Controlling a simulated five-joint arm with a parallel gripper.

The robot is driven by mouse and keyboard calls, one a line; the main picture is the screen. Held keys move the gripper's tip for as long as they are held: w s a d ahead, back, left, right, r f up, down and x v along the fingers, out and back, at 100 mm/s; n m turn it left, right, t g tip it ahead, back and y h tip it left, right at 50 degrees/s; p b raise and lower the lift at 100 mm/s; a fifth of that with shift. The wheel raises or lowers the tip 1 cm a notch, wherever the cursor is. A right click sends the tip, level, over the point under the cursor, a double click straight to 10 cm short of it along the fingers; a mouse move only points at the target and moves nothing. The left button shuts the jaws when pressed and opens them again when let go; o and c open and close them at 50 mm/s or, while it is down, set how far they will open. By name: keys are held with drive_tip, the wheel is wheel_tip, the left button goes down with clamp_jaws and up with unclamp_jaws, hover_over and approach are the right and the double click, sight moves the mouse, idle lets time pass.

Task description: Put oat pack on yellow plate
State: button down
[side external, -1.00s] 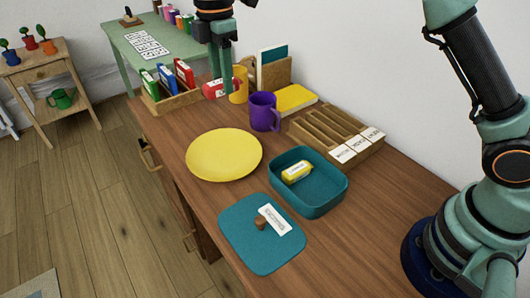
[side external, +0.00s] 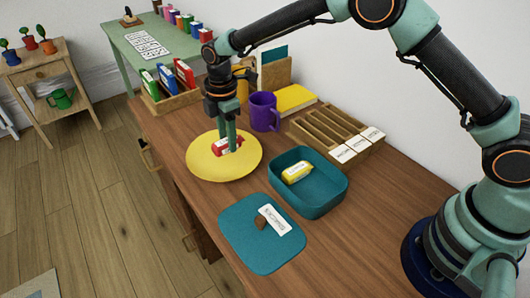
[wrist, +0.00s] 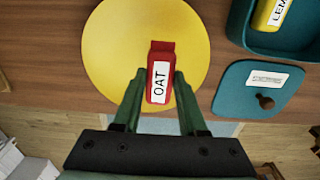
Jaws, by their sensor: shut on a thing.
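The red oat pack (wrist: 160,75) has a white label reading OAT and lies between the fingers of my gripper (wrist: 158,88) in the wrist view. In the side view my gripper (side external: 229,148) points down over the yellow plate (side external: 205,168), shut on the oat pack (side external: 221,146). The pack is at or just above the plate's surface; I cannot tell whether it touches. The yellow plate (wrist: 110,60) lies behind the pack in the wrist view. The fingers partly hide the pack in the side view.
A teal bin (side external: 318,203) with a yellow pack (side external: 297,173) stands right of the plate. Its teal lid (side external: 250,250) lies in front. A purple mug (side external: 264,110), a wooden divided rack (side external: 335,125) and a book holder (side external: 172,98) stand behind.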

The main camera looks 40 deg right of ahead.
drive_tip(key=shift+f, duration=2)
drive_tip(key=shift+f, duration=0.1)
drive_tip(key=shift+c, duration=2.3)
unclamp_jaws()
